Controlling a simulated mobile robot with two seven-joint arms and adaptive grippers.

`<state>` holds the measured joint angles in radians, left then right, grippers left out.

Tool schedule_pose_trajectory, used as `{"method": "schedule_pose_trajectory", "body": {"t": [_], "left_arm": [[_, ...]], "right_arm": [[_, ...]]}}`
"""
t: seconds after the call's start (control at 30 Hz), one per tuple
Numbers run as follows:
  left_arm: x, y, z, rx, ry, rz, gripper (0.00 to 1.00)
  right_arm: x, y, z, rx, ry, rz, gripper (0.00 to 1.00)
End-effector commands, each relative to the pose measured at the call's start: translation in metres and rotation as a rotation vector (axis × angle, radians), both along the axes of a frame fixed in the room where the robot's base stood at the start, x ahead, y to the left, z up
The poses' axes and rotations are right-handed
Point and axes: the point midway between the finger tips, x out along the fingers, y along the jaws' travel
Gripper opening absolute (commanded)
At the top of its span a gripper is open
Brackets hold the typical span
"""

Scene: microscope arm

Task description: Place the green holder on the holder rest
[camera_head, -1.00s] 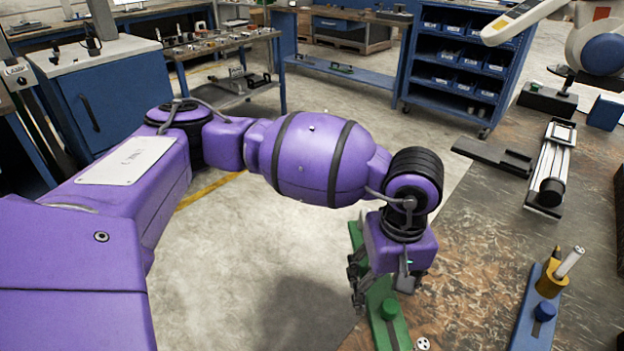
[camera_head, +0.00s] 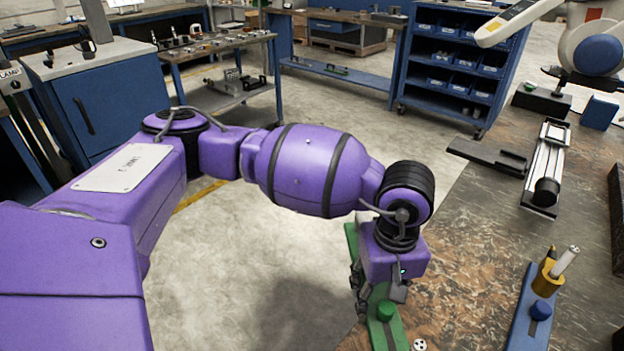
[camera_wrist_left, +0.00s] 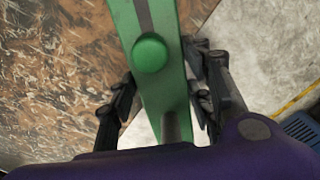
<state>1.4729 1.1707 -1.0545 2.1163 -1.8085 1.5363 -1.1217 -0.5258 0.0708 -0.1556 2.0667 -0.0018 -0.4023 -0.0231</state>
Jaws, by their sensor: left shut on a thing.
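The green holder (camera_head: 388,333) is a long flat bar with a round green knob, at the near left edge of the brown table. My left gripper (camera_head: 374,292) is shut on the green holder from above, partly hiding its middle. In the left wrist view, the green holder (camera_wrist_left: 157,92) runs between the two dark fingers of the gripper (camera_wrist_left: 163,88), with its knob beyond them. A gap between the holder's underside and the table cannot be judged. I cannot tell for sure which thing is the holder rest. My right gripper is not in view.
A blue holder (camera_head: 522,325) with a yellow cup and white stick lies on the table (camera_head: 470,240) to the right. Behind it are a dark flat block (camera_head: 487,154), a silver rail device (camera_head: 547,165) and a white robot arm (camera_head: 520,20).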

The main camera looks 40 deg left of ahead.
Motion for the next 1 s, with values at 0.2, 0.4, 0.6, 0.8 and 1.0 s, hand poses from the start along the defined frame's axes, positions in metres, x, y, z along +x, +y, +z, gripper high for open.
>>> {"method": "schedule_pose_trajectory", "body": {"t": [0.2, 0.4, 0.6, 0.8, 1.0], "left_arm": [[0.002, -0.001, 0.003, -0.002, -0.007, -0.001, 0.00], [0.002, -0.001, 0.007, -0.002, -0.008, -0.001, 0.00], [0.003, -0.002, 0.024, -0.004, -0.009, -0.002, 0.00], [0.004, 0.011, 0.047, -0.001, -0.011, 0.002, 0.00], [0.004, 0.041, 0.082, 0.000, -0.011, 0.005, 0.00]], "right_arm": [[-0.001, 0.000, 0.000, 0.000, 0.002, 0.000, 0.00], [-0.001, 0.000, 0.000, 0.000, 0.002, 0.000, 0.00], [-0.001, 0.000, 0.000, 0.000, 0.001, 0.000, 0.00], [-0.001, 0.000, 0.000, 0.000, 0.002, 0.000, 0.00], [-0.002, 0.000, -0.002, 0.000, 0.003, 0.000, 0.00]]}}
